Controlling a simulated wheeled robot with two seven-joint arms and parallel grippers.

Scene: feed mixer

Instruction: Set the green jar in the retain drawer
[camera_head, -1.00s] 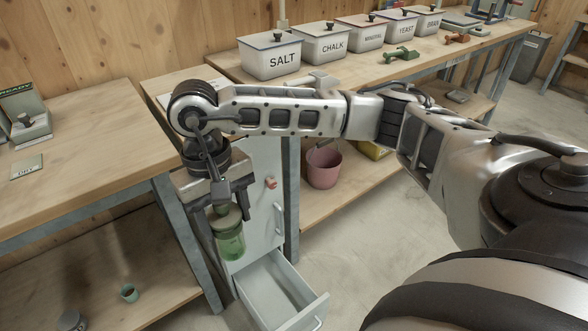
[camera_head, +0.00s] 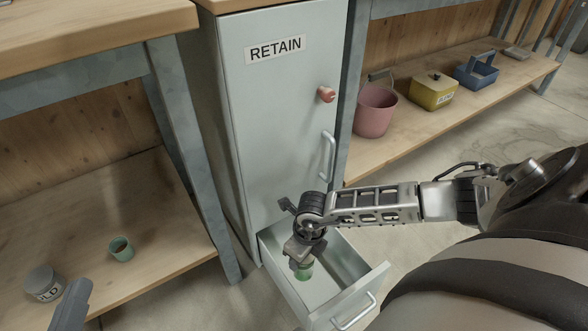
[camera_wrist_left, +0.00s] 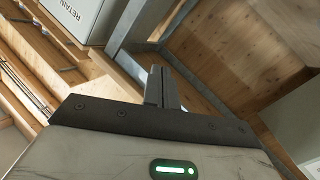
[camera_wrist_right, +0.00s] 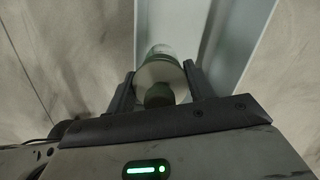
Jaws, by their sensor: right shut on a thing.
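The green jar (camera_head: 304,271) is in my right gripper (camera_head: 303,263), inside the outline of the open lower drawer (camera_head: 347,262) of the cabinet marked RETAIN. In the right wrist view the jar's round lid with its dark knob (camera_wrist_right: 159,94) sits between the two fingers of the right gripper (camera_wrist_right: 160,88), which are shut on it. Pale drawer walls (camera_wrist_right: 236,45) show around it. I cannot tell whether the jar touches the drawer floor. My left gripper (camera_head: 72,303) is at the lower left edge of the head view; in its wrist view its fingers (camera_wrist_left: 162,88) are together and empty.
The RETAIN cabinet (camera_head: 270,130) has a red knob (camera_head: 326,94) and a handle above the drawer. A pink bucket (camera_head: 375,110), yellow box (camera_head: 432,91) and blue basket (camera_head: 476,71) stand right.

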